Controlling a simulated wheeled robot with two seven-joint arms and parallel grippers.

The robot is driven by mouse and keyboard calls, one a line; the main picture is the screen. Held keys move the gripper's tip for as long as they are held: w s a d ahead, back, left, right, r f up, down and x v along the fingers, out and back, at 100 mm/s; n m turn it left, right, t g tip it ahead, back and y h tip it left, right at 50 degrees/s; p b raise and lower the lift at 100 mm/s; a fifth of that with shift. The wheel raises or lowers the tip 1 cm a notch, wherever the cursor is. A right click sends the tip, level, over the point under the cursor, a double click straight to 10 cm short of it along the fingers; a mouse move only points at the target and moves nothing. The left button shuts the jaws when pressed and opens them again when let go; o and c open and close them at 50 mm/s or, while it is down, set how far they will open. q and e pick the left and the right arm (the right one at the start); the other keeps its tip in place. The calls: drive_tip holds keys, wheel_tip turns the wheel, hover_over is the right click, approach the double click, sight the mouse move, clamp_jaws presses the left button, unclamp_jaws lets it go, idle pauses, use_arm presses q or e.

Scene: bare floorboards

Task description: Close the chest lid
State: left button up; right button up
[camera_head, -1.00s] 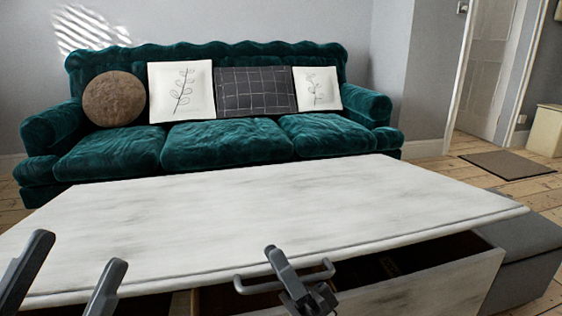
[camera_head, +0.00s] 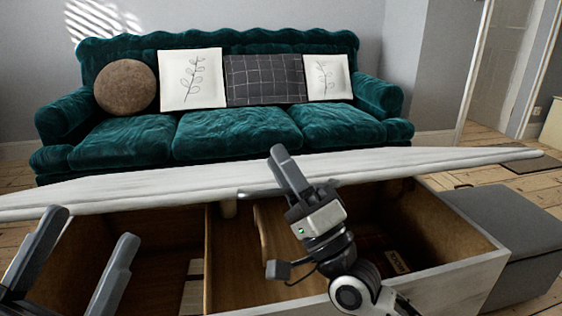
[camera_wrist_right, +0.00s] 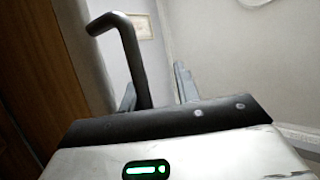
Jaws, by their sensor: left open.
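The chest (camera_head: 470,268) is a white-washed wooden box across the front of the head view. Its lid (camera_head: 150,190) is raised, seen nearly edge-on, with the brown interior showing below it. A grey handle (camera_head: 326,186) sits on the lid's front edge, partly hidden by my right gripper (camera_head: 283,165). The right wrist view shows a dark bent bar, likely the handle (camera_wrist_right: 128,40), by the fingers of my right gripper (camera_wrist_right: 157,90). Whether they clamp it is unclear. My left gripper (camera_head: 82,250) is open and empty at the lower left, in front of the chest.
The chest's inside has wooden dividers (camera_head: 228,262) and a few small items at the bottom. A green sofa (camera_head: 240,130) with cushions stands behind the chest. A grey box-like seat (camera_head: 510,235) stands close against the chest's right side.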

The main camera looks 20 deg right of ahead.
idle(0.3)
drive_tip(key=w+f+b+v, duration=0.2)
drive_tip(key=b+v, duration=0.3)
drive_tip(key=v, duration=1.3)
drive_tip(key=shift+d, duration=0.25)
idle(0.8)
drive_tip(key=shift+w+p, duration=0.1)
drive_tip(key=shift+p, duration=0.2)
